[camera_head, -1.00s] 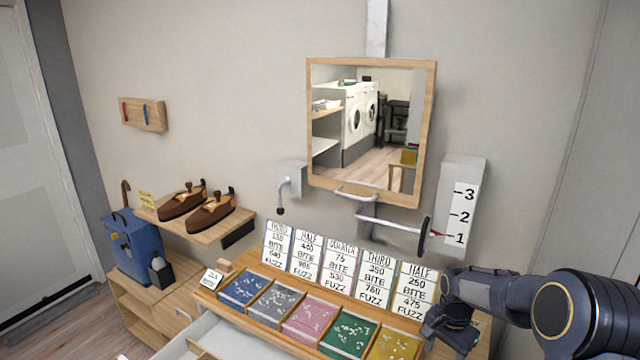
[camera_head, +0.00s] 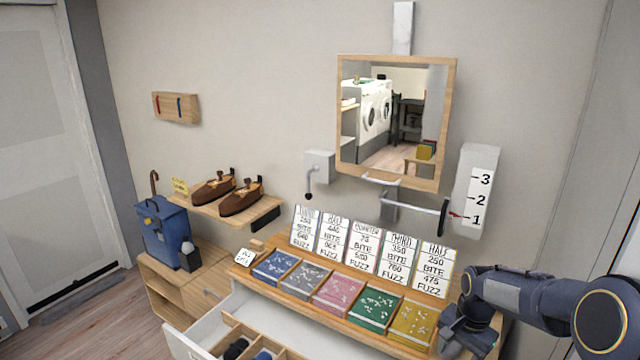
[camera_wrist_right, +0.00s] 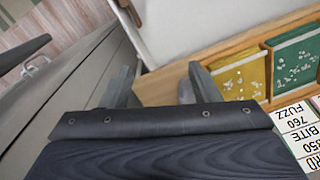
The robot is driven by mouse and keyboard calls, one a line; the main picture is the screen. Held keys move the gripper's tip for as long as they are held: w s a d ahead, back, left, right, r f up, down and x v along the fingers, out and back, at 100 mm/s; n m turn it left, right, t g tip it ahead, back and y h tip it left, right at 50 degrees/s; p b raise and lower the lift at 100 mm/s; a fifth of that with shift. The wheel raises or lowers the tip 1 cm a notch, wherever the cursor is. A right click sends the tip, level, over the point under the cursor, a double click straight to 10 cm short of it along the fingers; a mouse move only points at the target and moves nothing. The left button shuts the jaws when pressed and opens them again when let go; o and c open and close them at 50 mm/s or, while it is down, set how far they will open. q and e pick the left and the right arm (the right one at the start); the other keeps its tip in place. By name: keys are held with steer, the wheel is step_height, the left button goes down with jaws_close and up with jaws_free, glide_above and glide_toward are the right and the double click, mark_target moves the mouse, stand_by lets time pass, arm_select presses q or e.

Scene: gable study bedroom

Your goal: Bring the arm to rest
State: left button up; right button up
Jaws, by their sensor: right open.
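My right arm comes in from the right in the head view, over the right end of the wooden dresser top. Its gripper (camera_head: 455,340) hangs low there, beside the yellow sample tray (camera_head: 411,322). In the right wrist view the two fingers of the gripper (camera_wrist_right: 160,88) stand apart with nothing between them. The yellow tray also shows there (camera_wrist_right: 240,78), just right of the fingers. The bare end of the wooden top (camera_wrist_right: 170,88) lies beneath the fingers. My left gripper is not in view.
A drawer (camera_head: 205,330) stands open in front of the dresser. Green (camera_head: 374,308) and pink (camera_head: 339,292) trays sit in the row, with label cards (camera_head: 398,260) behind. A mirror (camera_head: 344,110), a lever (camera_head: 415,203) and a scale box (camera_head: 475,190) are on the wall.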

steer(key=s+a+r+n+t+y+b, duration=0.1)
steer(key=s+a+r+n+t+b, duration=0.3)
steer(key=s, duration=0.6)
steer(key=s+a+r+n+y+p, duration=0.1)
steer(key=s+a+r+y, duration=0.1)
steer(key=s+r, duration=0.6)
steer(key=s+a+f+n+t+b, duration=0.1)
steer(key=s+a+f+n, duration=0.2)
steer(key=s, duration=0.7)
steer(key=shift+a+f+n, duration=0.3)
steer(key=shift+a+f, duration=0.1)
steer(key=shift+f, duration=0.25)
